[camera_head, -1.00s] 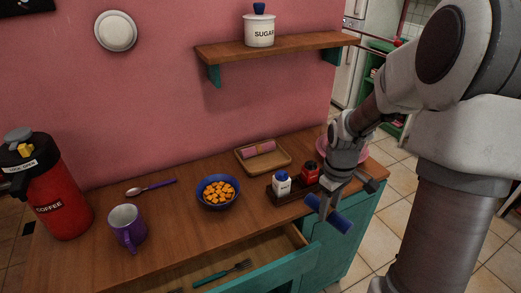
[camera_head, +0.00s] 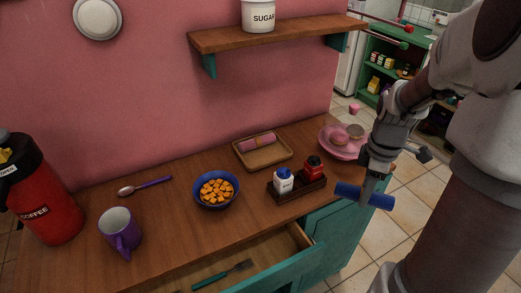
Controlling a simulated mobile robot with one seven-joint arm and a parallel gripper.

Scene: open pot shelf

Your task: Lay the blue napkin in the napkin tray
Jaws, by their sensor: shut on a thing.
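My gripper (camera_head: 366,192) is shut on a rolled blue napkin (camera_head: 381,201) and holds it in the air in front of the counter's right end, above the floor side. The napkin lies roughly level across the fingers, with both ends showing. The napkin tray (camera_head: 274,162) is a small wooden tray at the back of the counter, under the wall shelf. A rolled pink napkin (camera_head: 257,142) lies along its back side, and the front part of the tray is bare. My gripper is to the right of the tray and nearer the camera.
A caddy (camera_head: 313,184) with a white and a red bottle stands between the tray and my gripper. A pink plate (camera_head: 331,151) with food is at the right end. A blue bowl (camera_head: 231,198) sits left of the caddy. An open drawer (camera_head: 295,262) juts out below. A shelf (camera_head: 270,35) overhangs the back.

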